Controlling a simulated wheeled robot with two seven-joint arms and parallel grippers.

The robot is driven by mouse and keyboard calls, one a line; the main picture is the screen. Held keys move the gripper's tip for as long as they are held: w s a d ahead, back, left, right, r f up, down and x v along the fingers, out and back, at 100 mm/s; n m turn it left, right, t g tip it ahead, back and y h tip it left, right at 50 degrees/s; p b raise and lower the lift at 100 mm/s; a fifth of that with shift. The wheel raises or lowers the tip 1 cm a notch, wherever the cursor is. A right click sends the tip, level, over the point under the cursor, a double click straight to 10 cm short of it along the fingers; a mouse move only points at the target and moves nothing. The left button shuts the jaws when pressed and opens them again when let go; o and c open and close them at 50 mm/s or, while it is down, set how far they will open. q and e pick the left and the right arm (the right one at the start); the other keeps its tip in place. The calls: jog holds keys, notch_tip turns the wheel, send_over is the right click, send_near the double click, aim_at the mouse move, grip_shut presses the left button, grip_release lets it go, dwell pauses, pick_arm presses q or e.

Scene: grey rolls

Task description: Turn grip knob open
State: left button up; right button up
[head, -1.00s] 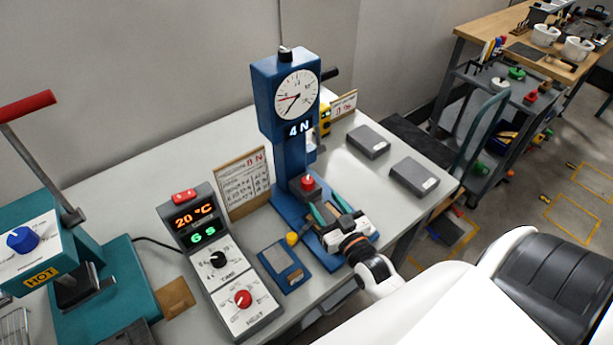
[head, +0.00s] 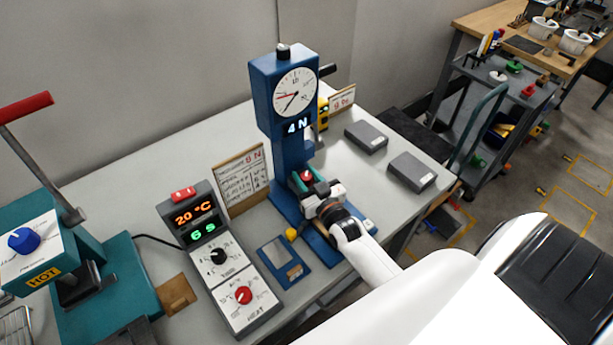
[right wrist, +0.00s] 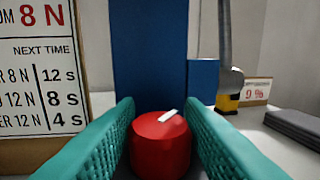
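The grip knob is a red knob (right wrist: 160,146) with a white pointer mark, seen in the right wrist view. The mark slants up to the right. In the head view the knob (head: 306,175) sits low on the front of the blue force stand (head: 285,110). My right gripper (right wrist: 160,115) has one teal finger on each side of the knob, with narrow gaps seeming to show beside it; its fingers (head: 307,182) also reach the knob in the head view. Contact is not clear. The stand's display reads 4 N. My left gripper is out of view.
A control box (head: 218,255) with a black and a red dial stands left of the stand. A printed card (head: 241,178) leans behind it. Two grey blocks (head: 366,137) lie to the right. A teal press (head: 110,290) with a red-handled lever is at the far left.

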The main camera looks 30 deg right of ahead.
jog(key=c, duration=0.5)
jog(key=n+y+b, duration=0.2)
jog(key=shift+d+f+y, duration=0.1)
jog(key=shift+f+y, duration=0.05)
jog(key=shift+y, duration=0.25)
jog(key=n+g+y+b, duration=0.3)
jog(key=y+b, duration=0.1)
jog(key=b, duration=0.1)
jog(key=n+g+y+b, duration=0.3)
jog(key=n+y+b, duration=0.1)
jog(key=y, duration=0.1)
jog(key=n+g+y+b, duration=0.3)
jog(key=n+y+b, duration=0.1)
jog(key=y+b, duration=0.1)
jog(key=shift+w+g+b, duration=0.1)
jog(key=shift+g+b, duration=0.2)
jog(key=shift+n+g+y+b, duration=0.6)
jog(key=shift+n+g, duration=0.25)
jog(key=shift+g, duration=0.3)
jog(key=shift+n+g+y+b, duration=0.4)
jog(key=shift+n+g+b, duration=0.4)
jog(key=shift+g, duration=0.35)
